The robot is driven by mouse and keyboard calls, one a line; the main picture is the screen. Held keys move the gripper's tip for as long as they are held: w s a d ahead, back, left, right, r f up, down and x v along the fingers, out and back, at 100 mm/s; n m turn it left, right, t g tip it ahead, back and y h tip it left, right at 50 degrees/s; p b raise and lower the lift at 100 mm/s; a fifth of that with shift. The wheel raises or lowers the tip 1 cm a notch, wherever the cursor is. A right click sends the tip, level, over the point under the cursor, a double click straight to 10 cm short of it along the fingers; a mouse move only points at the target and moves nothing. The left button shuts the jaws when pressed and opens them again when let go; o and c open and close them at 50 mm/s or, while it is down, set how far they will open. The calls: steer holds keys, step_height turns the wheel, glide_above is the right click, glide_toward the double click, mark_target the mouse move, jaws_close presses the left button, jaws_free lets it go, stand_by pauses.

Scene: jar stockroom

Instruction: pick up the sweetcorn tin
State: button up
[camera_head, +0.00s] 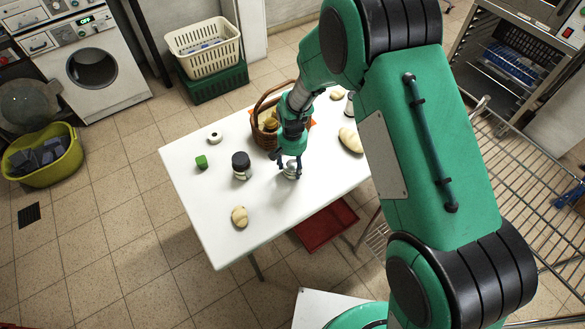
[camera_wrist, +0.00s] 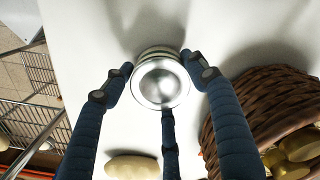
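A silvery metal tin (camera_wrist: 160,84) shows end-on between the fingers in the wrist view; no label is readable, so I cannot confirm it is the sweetcorn tin. In the head view the tin (camera_head: 291,172) is a small pale shape at the white table, partly hidden by my gripper (camera_head: 290,163). My gripper (camera_wrist: 158,80) has its dark blue fingers around the tin: one on the left, one on the right, one below. Their tips lie very close to its sides, and I cannot tell whether they press on it.
A wicker basket (camera_wrist: 262,100) stands close by on the right in the wrist view. The table's front left is mostly clear.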

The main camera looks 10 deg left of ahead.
mark_target(292, 164)
steer(key=c, duration=0.6)
steer(key=shift+r+p, duration=0.3)
steer(key=shift+r, duration=0.55)
step_height(292, 164, up, 2)
steer(key=shift+r+p, duration=0.2)
steer(key=shift+p, duration=0.15)
steer(key=s+d+p, duration=0.1)
steer(key=s+d, duration=0.3)
steer(key=s, duration=0.3)
steer(key=s+d+p, duration=0.1)
steer(key=s+d, duration=0.2)
steer(key=s, duration=0.4)
steer(key=shift+d+r, duration=0.4)
steer(key=shift+r, duration=0.05)
